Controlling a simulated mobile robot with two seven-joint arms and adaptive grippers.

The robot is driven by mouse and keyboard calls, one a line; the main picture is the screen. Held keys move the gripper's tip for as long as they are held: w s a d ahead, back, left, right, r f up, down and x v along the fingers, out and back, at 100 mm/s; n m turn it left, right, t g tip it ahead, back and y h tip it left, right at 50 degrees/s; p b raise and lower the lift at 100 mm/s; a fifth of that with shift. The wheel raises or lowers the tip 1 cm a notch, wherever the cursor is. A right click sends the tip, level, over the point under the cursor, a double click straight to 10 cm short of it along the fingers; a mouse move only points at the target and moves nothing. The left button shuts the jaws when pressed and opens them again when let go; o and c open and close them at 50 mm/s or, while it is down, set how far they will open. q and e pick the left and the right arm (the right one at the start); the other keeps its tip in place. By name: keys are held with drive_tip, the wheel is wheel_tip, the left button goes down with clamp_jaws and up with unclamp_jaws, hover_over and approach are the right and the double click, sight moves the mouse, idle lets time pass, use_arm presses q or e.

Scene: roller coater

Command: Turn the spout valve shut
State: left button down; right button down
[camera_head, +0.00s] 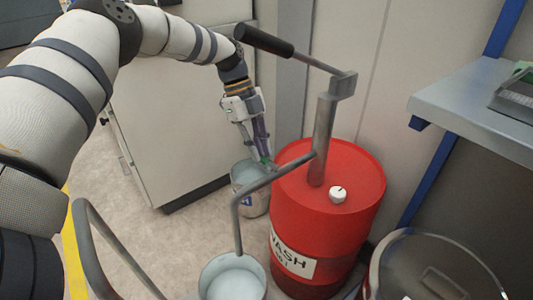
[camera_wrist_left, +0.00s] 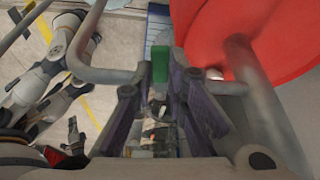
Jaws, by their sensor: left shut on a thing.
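The spout is a grey bent pipe (camera_head: 240,198) running from the pump post on the red drum (camera_head: 345,168) and turning down at its left end. A green valve handle (camera_wrist_left: 160,63) stands at the pipe in the left wrist view; in the head view it is mostly hidden by the fingers. My left gripper (camera_head: 264,158) reaches down to the pipe beside the drum. In the left wrist view its dark fingers (camera_wrist_left: 160,88) are closed around the lower part of the green handle. What seems to be my right gripper (camera_wrist_left: 75,138) is small and unclear.
A bucket (camera_head: 205,272) stands under the spout's end, and another bucket (camera_head: 240,172) stands behind the pipe. The pump's black-handled lever (camera_head: 264,41) passes above. A grey shelf (camera_head: 470,105) is at right. A lidded bin (camera_head: 425,245) stands at lower right.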

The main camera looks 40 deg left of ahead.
use_arm(q)
drive_tip(key=shift+w+f+m+g+b, duration=0.15)
drive_tip(key=shift+w+m+g+b, duration=0.3)
drive_tip(key=shift+m+b, duration=0.35)
drive_tip(key=c, duration=1.6)
unclamp_jaws()
drive_tip(key=shift+d, duration=0.1)
drive_tip(key=shift+w+r, duration=0.1)
drive_tip(key=shift+r, duration=0.1)
drive_tip(key=v, duration=0.7)
drive_tip(key=shift+r, duration=0.15)
